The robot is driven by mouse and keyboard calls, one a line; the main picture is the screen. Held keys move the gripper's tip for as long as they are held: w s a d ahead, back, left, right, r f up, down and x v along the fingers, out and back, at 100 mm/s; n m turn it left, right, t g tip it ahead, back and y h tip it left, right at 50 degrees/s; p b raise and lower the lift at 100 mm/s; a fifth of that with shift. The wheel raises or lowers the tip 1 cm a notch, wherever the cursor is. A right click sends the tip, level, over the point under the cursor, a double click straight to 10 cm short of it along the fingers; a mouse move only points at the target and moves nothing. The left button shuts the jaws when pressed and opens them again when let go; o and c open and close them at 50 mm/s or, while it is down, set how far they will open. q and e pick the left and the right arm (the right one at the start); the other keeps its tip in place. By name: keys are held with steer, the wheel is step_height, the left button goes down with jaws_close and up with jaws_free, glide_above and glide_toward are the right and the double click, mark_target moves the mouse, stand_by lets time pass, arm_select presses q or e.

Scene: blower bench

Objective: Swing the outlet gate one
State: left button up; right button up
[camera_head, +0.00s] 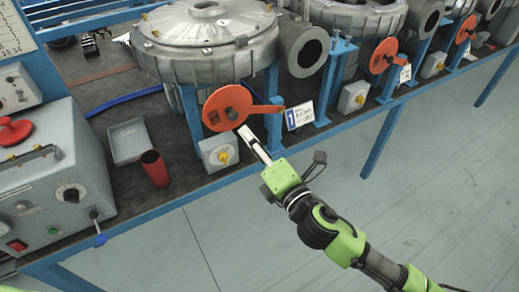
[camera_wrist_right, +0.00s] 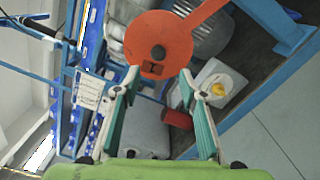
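Outlet gate one is an orange disc (camera_head: 228,107) with a dark knob and an orange arm reaching right to a blue post. It sits below and left of the first blower's open, dark outlet (camera_head: 311,53). A blue-and-white plate marked 1 (camera_head: 299,115) is beside it. My right gripper (camera_head: 246,134) is just below and in front of the disc. The right wrist view shows its two fingers (camera_wrist_right: 160,76) spread, with nothing held and the orange disc (camera_wrist_right: 158,38) ahead between and above the tips. I cannot tell if they touch. My left gripper is out of view.
A grey box with a yellow knob (camera_head: 220,154) is left of the gripper. A red cylinder (camera_head: 154,168), a grey tray (camera_head: 128,140) and a control box (camera_head: 45,185) stand farther left. More gates (camera_head: 383,56) are at right. Floor in front is clear.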

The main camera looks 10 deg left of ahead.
steer(key=shift+v, duration=1.8)
steer(key=shift+w, duration=0.1)
